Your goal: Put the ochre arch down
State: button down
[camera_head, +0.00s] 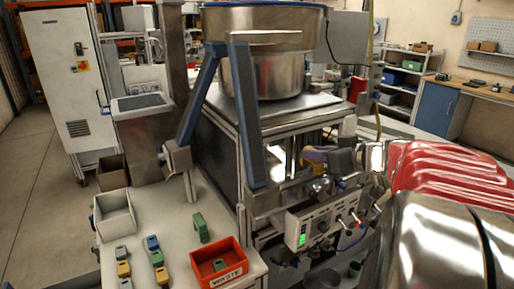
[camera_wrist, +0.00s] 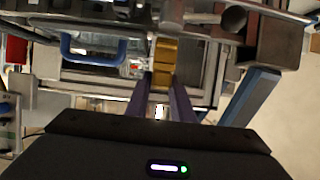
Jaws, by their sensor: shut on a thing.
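The ochre arch (camera_wrist: 163,58) shows in the wrist view between the tips of the two purple fingers. My gripper (camera_wrist: 162,80) is shut on it. In the head view my gripper (camera_head: 314,155) is in the air near the middle, in front of the machine frame and to the right of the white table. The arch is too small and too covered there to make out clearly.
The white table (camera_head: 172,208) at lower left bears a grey bin (camera_head: 115,217), a red bin marked WASTE (camera_head: 219,264), a standing green arch (camera_head: 201,228) and several small coloured pieces. A control box (camera_head: 308,222) lies below my gripper. Blue slanted posts (camera_head: 246,115) stand between it and the table.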

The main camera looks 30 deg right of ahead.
jog(key=shift+f, duration=0.8)
jog(key=shift+f, duration=0.6)
jog(key=c, duration=1.5)
grip_release()
jog(key=shift+c, duration=0.2)
jog(key=shift+r, duration=0.1)
jog(key=shift+r, duration=0.65)
jog(key=v, duration=1.2)
jog(key=shift+f, duration=0.2)
